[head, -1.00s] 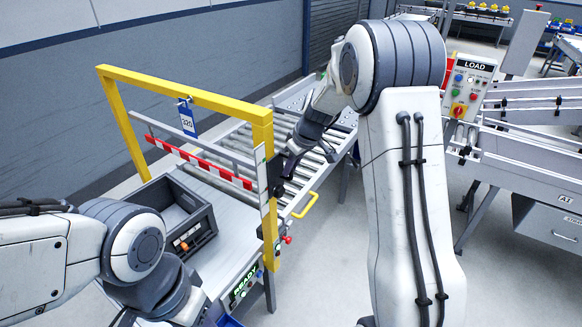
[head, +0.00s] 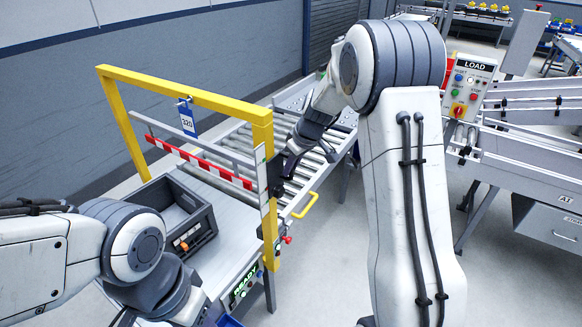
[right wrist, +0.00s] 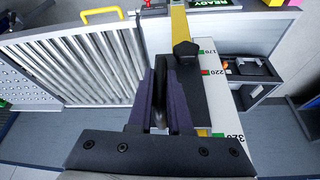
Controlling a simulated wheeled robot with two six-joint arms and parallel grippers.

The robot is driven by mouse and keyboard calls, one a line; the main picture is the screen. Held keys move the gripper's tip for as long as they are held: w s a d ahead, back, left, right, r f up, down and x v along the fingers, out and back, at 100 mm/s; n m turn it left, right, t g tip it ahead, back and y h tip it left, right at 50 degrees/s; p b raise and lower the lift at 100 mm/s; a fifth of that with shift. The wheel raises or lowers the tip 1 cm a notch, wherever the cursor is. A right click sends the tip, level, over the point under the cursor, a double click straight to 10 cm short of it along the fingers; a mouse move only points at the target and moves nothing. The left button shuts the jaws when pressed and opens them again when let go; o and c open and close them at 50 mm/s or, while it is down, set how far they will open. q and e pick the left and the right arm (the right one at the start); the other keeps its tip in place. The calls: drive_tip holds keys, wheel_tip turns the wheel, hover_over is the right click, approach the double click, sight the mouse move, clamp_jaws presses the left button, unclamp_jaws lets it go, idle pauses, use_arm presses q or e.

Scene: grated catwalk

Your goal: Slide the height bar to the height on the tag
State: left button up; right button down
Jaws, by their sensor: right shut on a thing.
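The blue-and-white tag (head: 187,118) hangs from the yellow frame's top beam and reads 320. The red-and-white striped height bar (head: 198,163) spans the frame (head: 190,92) below it, roughly level. A white scale strip (head: 263,185) runs down the right post; in the right wrist view the scale (right wrist: 212,95) shows 170, 220 and 320. My right gripper (head: 279,180) is at the right post, at the bar's end. In the right wrist view it (right wrist: 165,105) is shut on a dark handle (right wrist: 185,52) beside the scale. The exact reading is unclear. My left gripper is out of view.
A roller conveyor (head: 235,140) lies behind the frame. A yellow handle (head: 306,205), a red knob (head: 287,239) and a READY display (head: 243,285) are near the right post.

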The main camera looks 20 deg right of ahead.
wheel_tip(320, 180, up, 10)
drive_tip(key=p, duration=0.3)
drive_tip(key=shift+r+p, duration=0.15)
drive_tip(key=shift+p, duration=0.2)
drive_tip(key=c, duration=0.8)
unclamp_jaws()
drive_tip(key=shift+c, duration=0.2)
